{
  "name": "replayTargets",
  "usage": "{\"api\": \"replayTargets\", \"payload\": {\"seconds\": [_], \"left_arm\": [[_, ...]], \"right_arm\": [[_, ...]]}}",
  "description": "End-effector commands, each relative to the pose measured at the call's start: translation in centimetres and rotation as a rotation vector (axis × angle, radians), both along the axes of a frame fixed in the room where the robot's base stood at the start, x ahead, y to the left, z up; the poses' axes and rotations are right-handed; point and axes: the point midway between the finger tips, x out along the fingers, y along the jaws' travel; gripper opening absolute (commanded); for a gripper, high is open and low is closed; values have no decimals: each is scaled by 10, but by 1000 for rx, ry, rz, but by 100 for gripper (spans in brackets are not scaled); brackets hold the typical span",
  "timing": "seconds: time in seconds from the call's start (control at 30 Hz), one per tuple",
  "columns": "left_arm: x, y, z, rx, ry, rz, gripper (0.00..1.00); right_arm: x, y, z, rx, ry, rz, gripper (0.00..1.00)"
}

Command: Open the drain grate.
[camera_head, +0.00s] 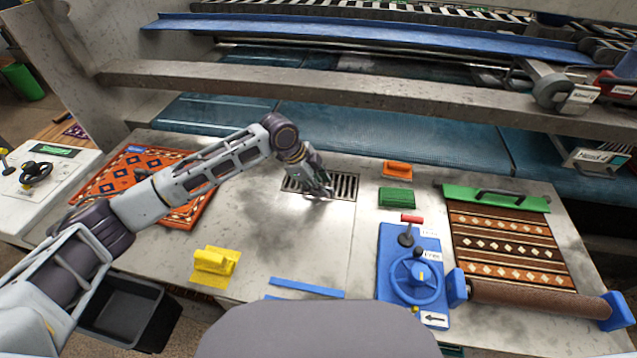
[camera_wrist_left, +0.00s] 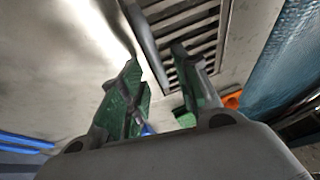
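The drain grate (camera_head: 347,187) is a dark slotted metal rectangle lying flat in the grey worktop. My left gripper (camera_head: 322,194) is over its middle and near edge and hides part of it. In the left wrist view the grate's slots (camera_wrist_left: 197,33) show past the fingers. My left gripper (camera_wrist_left: 160,78) has its two green-padded fingers apart, with the grate's metal edge bar (camera_wrist_left: 148,45) showing between and beyond them. I cannot tell whether a finger touches the grate. My right gripper is not in view.
An orange brush (camera_head: 397,168) and a green pad (camera_head: 397,197) lie right of the grate. A blue wheel panel (camera_head: 392,245) and a rug roller (camera_head: 535,298) stand at right. An orange rug (camera_head: 105,180) lies left, a yellow scrubber (camera_head: 213,262) in front. A grey beam (camera_head: 300,88) crosses behind.

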Motion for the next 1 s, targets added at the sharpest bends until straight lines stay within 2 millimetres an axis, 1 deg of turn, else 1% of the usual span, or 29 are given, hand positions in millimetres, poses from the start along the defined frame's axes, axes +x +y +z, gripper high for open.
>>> {"api": "replayTargets", "payload": {"seconds": [0.13, 0.37, 0.4, 0.8, 1.0], "left_arm": [[0, 0, 0, 0, 0, 0, 31], [0, 0, 0, 0, 0, 0, 1], [0, 0, 0, 0, 0, 0, 0], [0, 0, 1, 1, 3, 0, 0], [1, 0, 3, 4, 18, 1, 0]], "right_arm": [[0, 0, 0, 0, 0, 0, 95], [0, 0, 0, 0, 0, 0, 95], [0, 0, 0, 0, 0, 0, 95], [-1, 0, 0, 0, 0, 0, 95], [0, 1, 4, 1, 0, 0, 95]]}}
